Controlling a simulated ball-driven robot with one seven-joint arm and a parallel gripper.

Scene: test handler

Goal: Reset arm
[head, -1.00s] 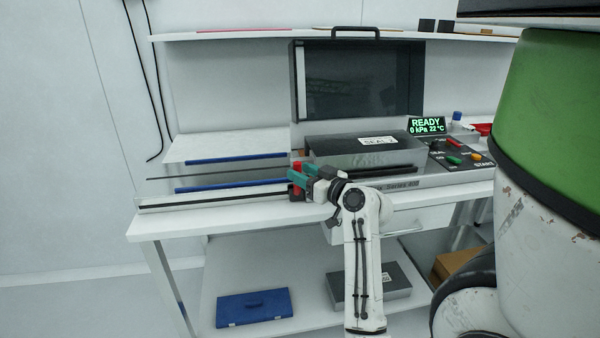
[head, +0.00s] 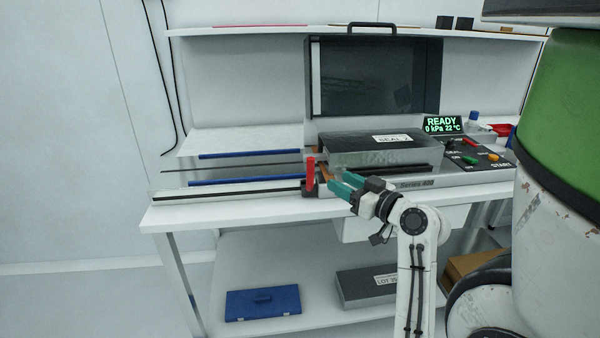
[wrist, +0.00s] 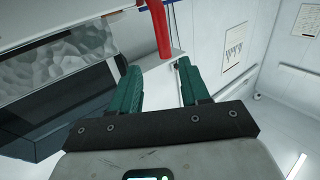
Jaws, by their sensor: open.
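My gripper (head: 340,185) has teal fingers and is at the front edge of the bench, just right of a red upright handle (head: 310,174). In the wrist view the two fingers (wrist: 160,85) stand apart with nothing between them. The red handle (wrist: 159,28) shows beyond the fingertips there, apart from them. My white arm rises from the lower right in the head view, in front of the test machine.
The test machine's grey block (head: 370,150) and raised dark lid (head: 375,75) stand on the bench (head: 230,213). A display (head: 443,125) reads READY. The lower shelf holds a blue case (head: 262,303) and a grey box (head: 366,287). The floor at left is clear.

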